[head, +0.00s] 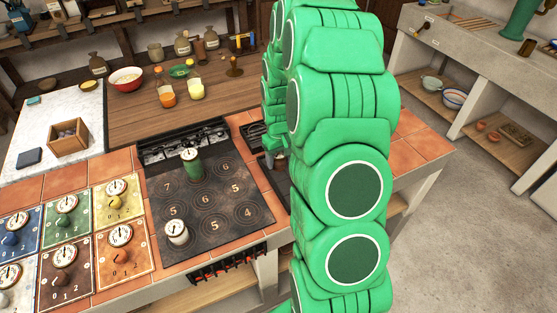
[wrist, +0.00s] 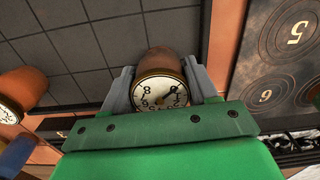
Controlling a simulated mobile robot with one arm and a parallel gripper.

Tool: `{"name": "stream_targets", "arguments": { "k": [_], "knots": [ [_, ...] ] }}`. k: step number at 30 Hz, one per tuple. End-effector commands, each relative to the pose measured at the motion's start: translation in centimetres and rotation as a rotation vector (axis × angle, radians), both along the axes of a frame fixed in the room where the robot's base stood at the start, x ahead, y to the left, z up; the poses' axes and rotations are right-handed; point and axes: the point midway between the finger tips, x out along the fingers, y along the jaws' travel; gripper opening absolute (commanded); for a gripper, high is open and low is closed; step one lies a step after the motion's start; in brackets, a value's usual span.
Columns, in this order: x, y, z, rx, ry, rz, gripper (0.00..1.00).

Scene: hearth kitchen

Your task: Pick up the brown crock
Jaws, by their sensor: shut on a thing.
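The brown crock (wrist: 160,60), with a round white dial in a brass rim on its end, sits between the two grey fingers of my gripper (wrist: 157,72) in the wrist view. The fingers are shut on its sides. Behind it is a dark gridded surface (wrist: 95,50); I cannot tell whether the crock touches it. In the head view my green arm hides most of the gripper and crock; only a bit of grey gripper (head: 270,158) shows at the arm's left edge.
A green crock (head: 192,168) and a white crock (head: 177,233) stand on the dark numbered cooktop (head: 225,205). Another brown, dialled thing (wrist: 28,88) shows at the wrist view's left. Coloured dial panels (head: 120,200) lie left of the cooktop. A wooden box (head: 68,145) stands behind them.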

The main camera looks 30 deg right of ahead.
Motion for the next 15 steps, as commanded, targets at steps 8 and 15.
{"name": "stream_targets", "arguments": {
  "k": [8, 15],
  "knots": [
    [0.0, 0.0, 0.0, 0.000, -0.001, 0.000, 0.17],
    [0.1, 0.0, 1.2, -0.001, -0.004, 0.000, 0.17]
  ]
}}
